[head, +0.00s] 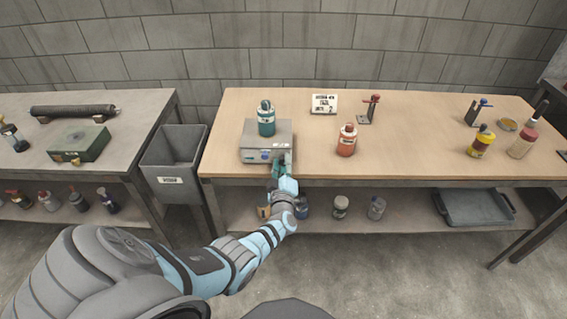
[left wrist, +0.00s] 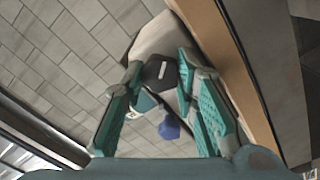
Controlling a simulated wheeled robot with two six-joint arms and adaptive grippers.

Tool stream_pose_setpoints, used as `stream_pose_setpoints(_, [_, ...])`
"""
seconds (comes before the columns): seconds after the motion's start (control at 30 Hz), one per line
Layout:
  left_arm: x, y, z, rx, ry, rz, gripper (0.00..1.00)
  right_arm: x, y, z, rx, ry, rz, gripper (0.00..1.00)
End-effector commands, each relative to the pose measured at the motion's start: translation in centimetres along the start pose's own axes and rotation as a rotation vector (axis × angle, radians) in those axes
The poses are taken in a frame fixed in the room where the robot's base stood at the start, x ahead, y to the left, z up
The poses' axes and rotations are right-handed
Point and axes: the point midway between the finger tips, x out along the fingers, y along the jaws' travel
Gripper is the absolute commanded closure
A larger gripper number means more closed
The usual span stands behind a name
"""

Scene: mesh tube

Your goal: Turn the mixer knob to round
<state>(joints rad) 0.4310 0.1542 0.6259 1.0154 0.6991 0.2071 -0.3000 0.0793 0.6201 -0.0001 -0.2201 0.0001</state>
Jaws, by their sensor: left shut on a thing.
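The mixer (head: 256,154) is a flat grey box at the front of the wooden bench, left of its middle. A teal bottle (head: 266,118) stands upright on top of it; its blue cap (left wrist: 168,128) shows in the left wrist view. My left gripper (head: 281,165) is at the mixer's front right corner and covers the knob in the head view. In the left wrist view a dark knob (left wrist: 158,72) sits between the two teal fingers, and the gripper is shut on it. The knob's setting cannot be read. My right gripper is not in view.
A grey bin (head: 172,165) stands between the wooden bench and the left table (head: 110,100). Yellow and pink-beige bottles (head: 481,142) stand at the right. The bench's middle right is clear.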

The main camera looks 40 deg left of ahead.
Motion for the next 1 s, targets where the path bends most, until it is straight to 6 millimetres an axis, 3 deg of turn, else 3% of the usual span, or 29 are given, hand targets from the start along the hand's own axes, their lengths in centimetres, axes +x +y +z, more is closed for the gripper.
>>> stream_pose_setpoints(0.6, [-0.1,0.0,0.1,0.572,-0.003,-0.001,1.0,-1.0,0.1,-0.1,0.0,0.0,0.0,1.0])
stream_pose_setpoints(1.0, [-0.1,0.0,0.1,0.81,-0.003,-0.001,1.0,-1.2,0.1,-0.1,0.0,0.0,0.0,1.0])
